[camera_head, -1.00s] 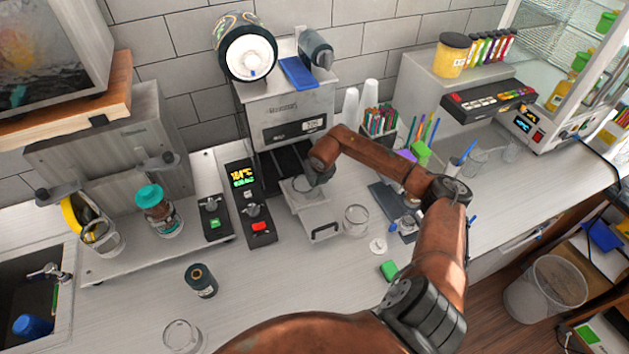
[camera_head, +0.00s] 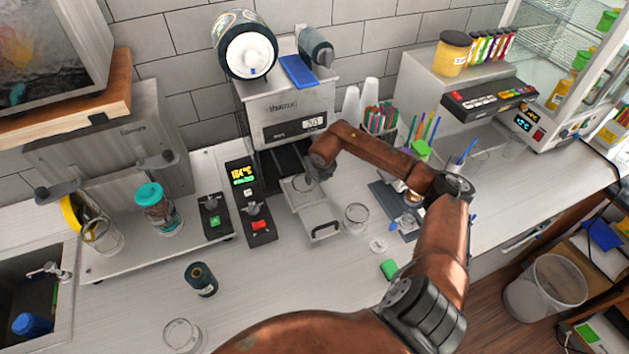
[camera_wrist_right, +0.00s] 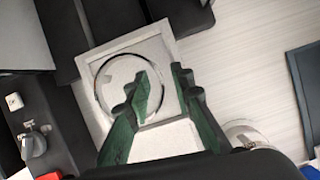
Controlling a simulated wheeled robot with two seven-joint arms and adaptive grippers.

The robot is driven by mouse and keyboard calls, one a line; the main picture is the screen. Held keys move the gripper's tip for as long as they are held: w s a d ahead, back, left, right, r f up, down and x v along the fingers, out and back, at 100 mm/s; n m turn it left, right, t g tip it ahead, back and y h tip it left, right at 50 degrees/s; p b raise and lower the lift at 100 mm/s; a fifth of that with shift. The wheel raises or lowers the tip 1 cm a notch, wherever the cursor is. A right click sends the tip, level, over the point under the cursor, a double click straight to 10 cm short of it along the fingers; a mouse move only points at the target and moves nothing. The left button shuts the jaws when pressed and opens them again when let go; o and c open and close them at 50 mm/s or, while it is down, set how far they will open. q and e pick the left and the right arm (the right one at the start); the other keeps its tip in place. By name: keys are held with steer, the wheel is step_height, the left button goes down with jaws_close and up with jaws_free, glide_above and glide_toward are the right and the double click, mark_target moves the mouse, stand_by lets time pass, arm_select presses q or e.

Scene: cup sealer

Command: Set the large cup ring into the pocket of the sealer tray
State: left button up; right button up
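The sealer tray (camera_head: 322,214) is a pale square plate pulled out at the front of the sealer (camera_head: 291,105). In the right wrist view the tray (camera_wrist_right: 166,40) shows a round pocket area with a thin dark-edged ring (camera_wrist_right: 97,82) at it. I take this for the large cup ring; whether it is fully seated cannot be told. My right gripper (camera_wrist_right: 164,82) has its green fingers apart, one over the ring's inside and the other near the tray's right border. In the head view the right gripper (camera_head: 309,178) is small, low over the tray. My left gripper is out of view.
A control panel (camera_head: 251,203) borders the tray on the left. The front counter is mostly clear.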

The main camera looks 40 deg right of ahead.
steer(key=b+v, duration=0.2)
steer(key=v, duration=0.9)
steer(key=shift+s+f, duration=0.1)
steer(key=shift+s, duration=0.05)
